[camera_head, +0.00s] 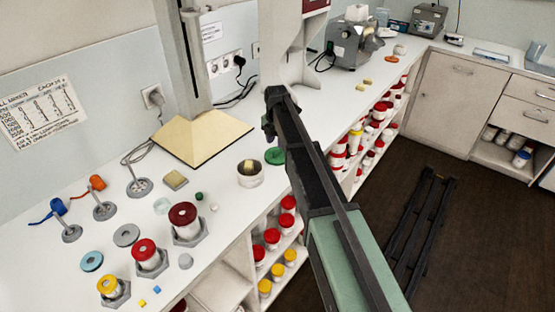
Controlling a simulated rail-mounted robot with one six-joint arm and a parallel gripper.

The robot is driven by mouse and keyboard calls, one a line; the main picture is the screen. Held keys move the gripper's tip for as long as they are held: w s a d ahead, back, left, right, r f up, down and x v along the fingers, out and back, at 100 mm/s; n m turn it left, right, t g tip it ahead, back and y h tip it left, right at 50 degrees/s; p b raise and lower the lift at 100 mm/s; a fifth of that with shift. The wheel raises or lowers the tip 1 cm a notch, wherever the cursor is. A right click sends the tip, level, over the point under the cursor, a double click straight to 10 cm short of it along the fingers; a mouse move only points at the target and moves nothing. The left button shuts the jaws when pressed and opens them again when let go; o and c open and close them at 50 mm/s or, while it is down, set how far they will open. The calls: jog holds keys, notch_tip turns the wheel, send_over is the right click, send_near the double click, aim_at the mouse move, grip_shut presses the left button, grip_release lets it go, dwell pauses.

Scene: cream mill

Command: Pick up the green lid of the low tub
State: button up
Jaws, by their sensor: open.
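The green lid (275,157) lies flat on the white counter, close to its front edge. My arm covers part of its right side. A low white tub (250,180) stands open just to the left of and nearer than the lid, with a small yellowish block (249,166) showing at its mouth. My gripper (269,130) is at the far end of my arm, seen small and dark above the lid in the picture. It is open, with nothing seen in it. Its fingertips are hard to make out, and I cannot tell its height over the lid.
Jars with red and yellow lids (145,250) stand in hex holders at the front left. Loose lids (126,235) and weighted stands (138,186) lie around them. A machine with a wide tan base (202,137) stands behind the tub. Shelves of jars (272,238) sit below the counter.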

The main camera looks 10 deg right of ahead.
aim_at(277, 151)
notch_tip(277, 151, down, 5)
jog(key=b, duration=0.4)
jog(key=shift+d, duration=0.15)
jog(key=shift+r, duration=0.25)
grip_shut()
jog(key=shift+r+p, duration=0.1)
jog(key=shift+p, duration=0.25)
